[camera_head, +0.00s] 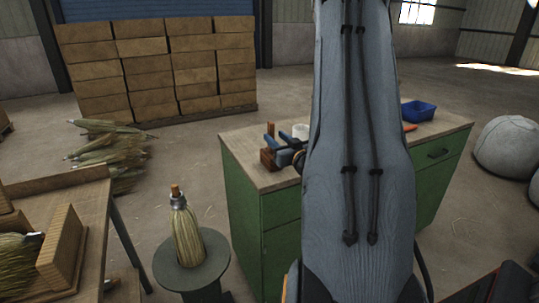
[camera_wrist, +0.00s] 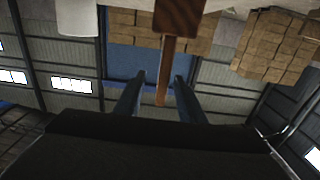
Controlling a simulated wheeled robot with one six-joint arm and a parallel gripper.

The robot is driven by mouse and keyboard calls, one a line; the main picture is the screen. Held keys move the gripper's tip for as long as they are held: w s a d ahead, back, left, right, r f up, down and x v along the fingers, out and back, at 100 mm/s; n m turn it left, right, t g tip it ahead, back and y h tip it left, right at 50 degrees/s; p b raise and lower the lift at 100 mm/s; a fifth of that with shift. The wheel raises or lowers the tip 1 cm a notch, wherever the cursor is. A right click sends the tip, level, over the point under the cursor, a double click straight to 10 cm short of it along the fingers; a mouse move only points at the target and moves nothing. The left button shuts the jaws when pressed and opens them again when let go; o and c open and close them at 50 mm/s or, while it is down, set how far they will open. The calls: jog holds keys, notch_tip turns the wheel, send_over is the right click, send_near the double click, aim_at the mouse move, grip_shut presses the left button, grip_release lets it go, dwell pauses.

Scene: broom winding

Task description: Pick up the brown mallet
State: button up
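The brown mallet (camera_head: 268,158) stands on its dark head near the left end of the green cabinet's wooden top, with its handle upright. In the wrist view, which is upside down, its dark brown head (camera_wrist: 178,17) is at the top edge and its lighter handle hangs down in line with the gap between the fingers. My gripper (camera_head: 279,144) is at the mallet, with its blue fingers open. In the wrist view the fingers (camera_wrist: 160,78) have a clear gap on both sides of the handle. Whether the handle is fully between the fingertips is hard to tell.
A white cylinder (camera_head: 300,131) stands close beside the mallet. A blue bin (camera_head: 418,111) and an orange item (camera_head: 409,127) are further right on the green cabinet (camera_head: 257,211). A broom head stands on a round stool (camera_head: 193,266) at left. My arm hides the cabinet's middle.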

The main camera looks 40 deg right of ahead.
jog(key=p+x, duration=0.1)
jog(key=x, duration=0.1)
jog(key=p+x, duration=0.1)
jog(key=x, duration=0.4)
jog(key=shift+w+a+f+p, duration=0.1)
jog(key=shift+a+f+p, duration=0.05)
jog(key=shift+a+p, duration=0.25)
jog(key=shift+d, duration=0.1)
grip_shut()
